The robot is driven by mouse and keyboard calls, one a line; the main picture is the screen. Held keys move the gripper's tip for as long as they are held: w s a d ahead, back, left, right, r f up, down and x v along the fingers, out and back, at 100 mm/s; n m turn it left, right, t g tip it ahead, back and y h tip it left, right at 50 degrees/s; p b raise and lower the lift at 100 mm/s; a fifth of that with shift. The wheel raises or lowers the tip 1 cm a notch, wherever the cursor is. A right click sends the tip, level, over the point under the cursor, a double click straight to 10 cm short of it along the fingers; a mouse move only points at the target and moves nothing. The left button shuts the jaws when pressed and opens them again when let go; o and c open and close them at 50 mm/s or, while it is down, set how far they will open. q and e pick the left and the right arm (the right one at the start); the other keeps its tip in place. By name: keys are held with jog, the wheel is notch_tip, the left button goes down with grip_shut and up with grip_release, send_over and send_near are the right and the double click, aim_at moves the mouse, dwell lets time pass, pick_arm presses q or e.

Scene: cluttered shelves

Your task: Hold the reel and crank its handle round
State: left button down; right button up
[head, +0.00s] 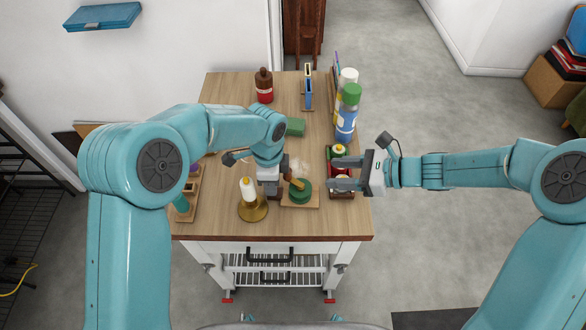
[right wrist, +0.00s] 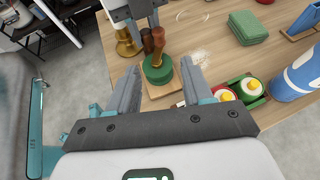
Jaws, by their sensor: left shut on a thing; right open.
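The reel (head: 303,197) is a green disc on a light wooden base, with a tan wooden handle rising from it. In the right wrist view the reel (right wrist: 157,72) shows between my right fingers, beyond their tips, with its handle (right wrist: 158,45) upright. My left gripper (head: 270,184) is at the reel's left side, shut on what looks like a dark brown grip (right wrist: 147,40) there; its fingers partly hide it. My right gripper (head: 333,174) is open and empty, to the right of the reel, its fingers pointing at it. It does not touch the handle.
A brass candlestick with a white candle (head: 248,190) stands left of the reel. Red and green pots with white tops (right wrist: 251,88) sit close by my right fingers. A green block (head: 295,127), a blue bottle (head: 346,120) and a brown-red bottle (head: 264,86) stand farther back.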

aim_at(293, 178)
jog(key=x, duration=0.8)
jog(key=r+x, duration=0.1)
jog(key=x, duration=0.3)
jog(key=shift+a, duration=0.25)
grip_shut()
jog(key=shift+y, duration=0.3)
